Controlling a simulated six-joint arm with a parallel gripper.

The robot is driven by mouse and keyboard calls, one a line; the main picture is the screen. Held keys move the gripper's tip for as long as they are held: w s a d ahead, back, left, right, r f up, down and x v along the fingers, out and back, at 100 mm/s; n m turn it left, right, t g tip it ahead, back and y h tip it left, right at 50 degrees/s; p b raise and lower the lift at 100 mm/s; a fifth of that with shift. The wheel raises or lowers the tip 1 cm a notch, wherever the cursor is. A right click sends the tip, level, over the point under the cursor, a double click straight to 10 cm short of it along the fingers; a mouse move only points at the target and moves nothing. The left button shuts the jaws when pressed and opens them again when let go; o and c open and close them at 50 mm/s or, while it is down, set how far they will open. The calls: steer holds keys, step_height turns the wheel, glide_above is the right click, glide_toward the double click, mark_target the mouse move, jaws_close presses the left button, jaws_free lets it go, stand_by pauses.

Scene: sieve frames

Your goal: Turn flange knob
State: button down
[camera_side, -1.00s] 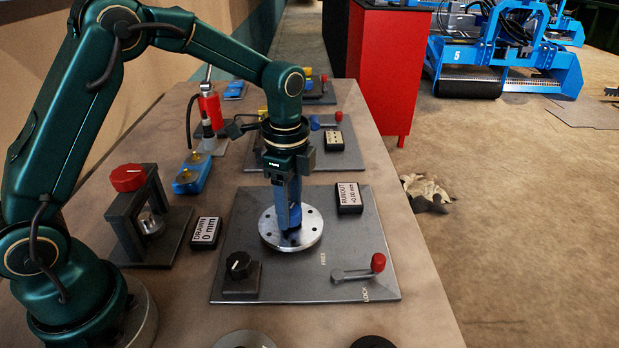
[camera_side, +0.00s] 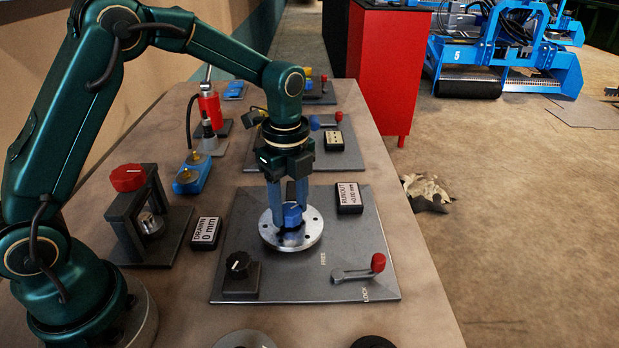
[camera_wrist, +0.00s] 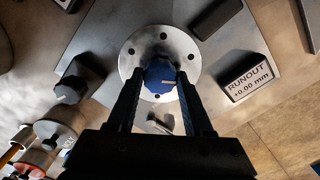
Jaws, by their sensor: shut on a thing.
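The flange (camera_side: 271,238) is a round silver disc with holes, lying on a grey metal plate (camera_side: 318,270). A blue knob (camera_side: 292,214) stands at its middle. My gripper (camera_side: 289,215) points down with its two fingers on either side of the knob and is shut on it. In the wrist view the knob (camera_wrist: 160,76) sits between the fingertips (camera_wrist: 160,80), with a pale mark on its top, and the flange (camera_wrist: 186,50) surrounds it.
A red-tipped lever (camera_side: 377,263) is on the plate between FREE and LOCK, its handle near the right edge. A RUNOUT display (camera_side: 349,197) reads about +0.00 mm. A black knob (camera_side: 238,266) and a DRAWN 0 mm display (camera_side: 205,233) are at left. A red-knobbed fixture (camera_side: 128,178) stands farther left.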

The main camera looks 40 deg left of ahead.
mark_target(290, 210)
steer(key=shift+r, duration=0.1)
steer(key=shift+c, duration=1.5)
jaws_free()
steer(key=shift+r, duration=2.55)
